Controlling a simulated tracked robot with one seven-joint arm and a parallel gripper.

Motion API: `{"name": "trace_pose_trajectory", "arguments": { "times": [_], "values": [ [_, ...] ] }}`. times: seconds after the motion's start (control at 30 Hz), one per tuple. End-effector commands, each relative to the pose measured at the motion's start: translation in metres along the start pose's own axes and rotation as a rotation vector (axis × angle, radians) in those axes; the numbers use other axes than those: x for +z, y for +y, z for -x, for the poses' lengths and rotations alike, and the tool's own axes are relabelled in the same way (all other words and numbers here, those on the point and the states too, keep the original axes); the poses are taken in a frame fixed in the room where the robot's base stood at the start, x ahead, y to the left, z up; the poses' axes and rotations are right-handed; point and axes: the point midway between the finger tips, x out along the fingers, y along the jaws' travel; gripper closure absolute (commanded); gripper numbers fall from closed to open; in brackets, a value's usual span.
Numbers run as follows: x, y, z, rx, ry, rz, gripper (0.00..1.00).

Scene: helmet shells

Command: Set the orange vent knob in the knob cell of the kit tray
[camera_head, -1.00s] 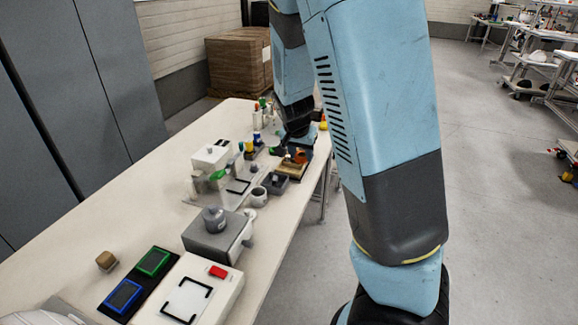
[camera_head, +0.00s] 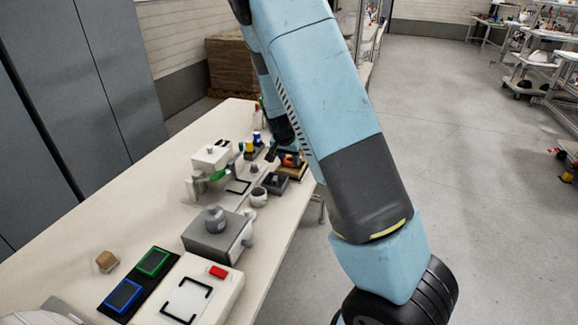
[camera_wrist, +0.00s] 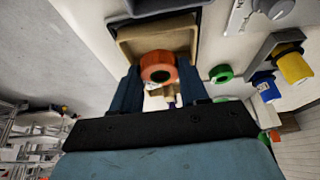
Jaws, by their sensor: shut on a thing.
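The orange vent knob (camera_wrist: 158,66) is a thick round ring with a dark centre. In the wrist view it sits between the two blue-grey fingers of my gripper (camera_wrist: 160,78), which is shut on it. A tan tray (camera_wrist: 126,42) lies just beyond the knob in the wrist view. In the head view the orange knob (camera_head: 291,158) shows small over or in the tan tray (camera_head: 298,175). I cannot tell whether the knob touches the tray floor. My arm hides part of the tray and most of the gripper in the head view.
A dark box (camera_head: 275,183) and a white cup (camera_head: 258,196) stand close to the tray. Yellow (camera_wrist: 295,67), blue (camera_wrist: 265,86) and green (camera_wrist: 221,73) pieces lie to the right in the wrist view. A grey box (camera_head: 213,238) stands nearer on the table.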

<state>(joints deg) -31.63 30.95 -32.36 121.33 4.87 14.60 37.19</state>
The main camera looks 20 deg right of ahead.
Motion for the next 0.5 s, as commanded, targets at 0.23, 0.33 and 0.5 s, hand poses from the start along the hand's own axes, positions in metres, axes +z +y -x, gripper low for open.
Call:
{"name": "trace_pose_trajectory", "arguments": {
  "times": [0.23, 0.33, 0.5],
  "values": [
    [0.009, -0.001, -0.028, 0.002, -0.001, 0.0, 0.89],
    [0.011, -0.002, -0.033, 0.001, -0.001, 0.0, 0.89],
    [0.011, -0.002, -0.032, 0.0, 0.0, 0.0, 0.89]
  ]
}}
